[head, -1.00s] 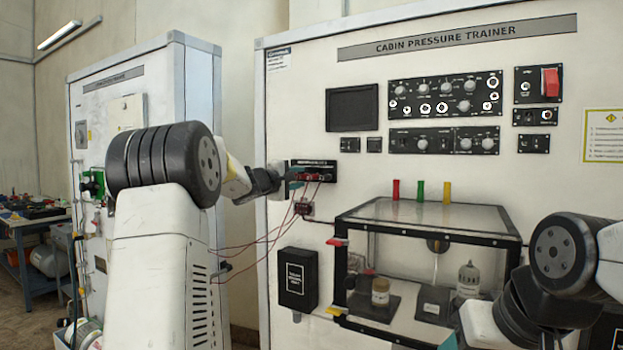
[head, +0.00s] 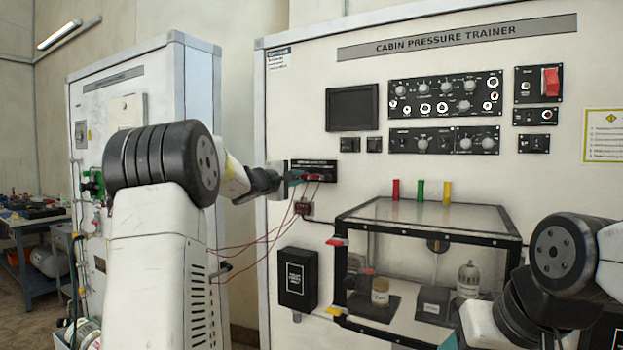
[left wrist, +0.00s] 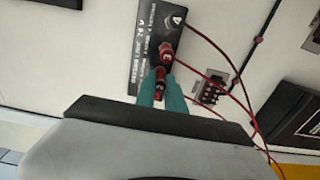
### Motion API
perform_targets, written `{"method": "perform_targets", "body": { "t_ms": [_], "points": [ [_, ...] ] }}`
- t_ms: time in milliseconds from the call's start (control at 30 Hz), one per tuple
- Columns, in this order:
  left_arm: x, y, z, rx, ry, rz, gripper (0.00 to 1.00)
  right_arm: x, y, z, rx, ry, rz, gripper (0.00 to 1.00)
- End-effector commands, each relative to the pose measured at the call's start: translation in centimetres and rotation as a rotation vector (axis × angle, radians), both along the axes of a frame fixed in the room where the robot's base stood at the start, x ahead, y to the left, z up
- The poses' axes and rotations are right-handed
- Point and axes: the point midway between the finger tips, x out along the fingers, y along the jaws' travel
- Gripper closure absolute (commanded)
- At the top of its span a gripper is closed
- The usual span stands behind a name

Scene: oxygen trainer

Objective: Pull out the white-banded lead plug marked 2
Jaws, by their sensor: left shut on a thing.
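A black socket strip (head: 326,164) is on the left of the cabin pressure trainer's panel, with red lead plugs (head: 314,177) along it. The strip also shows in the left wrist view (left wrist: 138,58). There, my left gripper (left wrist: 160,90) has its teal fingers on either side of a red plug (left wrist: 160,77) and is shut on it. Another red plug (left wrist: 166,52) sits just beyond it. The number and band on the held plug are too small to read. In the head view my left gripper (head: 299,177) is at the strip's left end.
Thin red leads (head: 268,240) hang in loops below the strip, close to my left arm. A small red-and-black connector block (head: 304,209) and a black box (head: 297,279) are below. A clear-topped chamber (head: 430,218) juts out to the right.

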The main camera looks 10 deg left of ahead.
Motion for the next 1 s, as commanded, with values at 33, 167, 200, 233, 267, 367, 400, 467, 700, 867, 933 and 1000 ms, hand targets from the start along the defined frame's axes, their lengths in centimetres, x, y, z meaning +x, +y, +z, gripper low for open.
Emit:
{"method": "perform_targets", "body": {
  "t_ms": [33, 167, 200, 233, 267, 367, 400, 467, 700, 867, 933, 1000],
  "points": [
    [-0.2, 0.1, 0.0, 0.0, 0.0, 0.0, 1.0, 0.0, 0.0, 0.0, 0.0, 0.0, 0.0, 0.44],
    [-0.8, 0.3, 0.0, 0.0, 0.0, 0.001, 1.0, 0.0, 0.0, 0.0, 0.0, 0.0, 0.0, 0.44],
    [-0.9, 0.4, 0.0, 0.001, 0.0, 0.001, 1.0, 0.0, 0.0, 0.0, 0.0, 0.0, 0.0, 0.44],
    [-1.0, 0.4, 0.0, 0.001, 0.0, 0.001, 1.0, 0.0, 0.0, 0.0, 0.0, 0.0, 0.0, 0.44],
    [-1.1, 0.5, 0.0, 0.001, 0.0, 0.001, 1.0, 0.0, 0.0, 0.0, 0.0, 0.0, 0.0, 0.44],
    [-1.5, 0.6, 0.0, 0.001, 0.001, 0.001, 1.0, 0.0, 0.0, 0.0, 0.0, 0.0, 0.0, 0.44],
    [-1.7, 0.7, 0.0, 0.001, 0.001, 0.001, 1.0, 0.0, 0.0, 0.0, 0.0, 0.0, 0.0, 0.44],
    [-1.9, 0.8, 0.0, 0.001, 0.0, 0.002, 1.0, 0.0, 0.0, 0.0, 0.0, 0.0, 0.0, 0.44],
    [-2.8, 1.1, 0.0, 0.001, 0.001, 0.0, 1.0, 0.0, 0.0, 0.0, 0.0, 0.0, 0.0, 0.44],
    [-3.4, 1.3, 0.1, 0.001, 0.0, 0.0, 1.0, 0.0, 0.0, 0.0, 0.0, 0.0, 0.0, 0.44],
    [-3.7, 1.4, 0.0, 0.0, 0.0, 0.0, 1.0, 0.0, 0.0, 0.0, 0.0, 0.0, 0.0, 0.44],
    [-3.9, 1.4, 0.0, 0.0, 0.0, 0.001, 1.0, 0.0, 0.0, 0.0, 0.0, 0.0, 0.0, 0.44]
  ]
}}
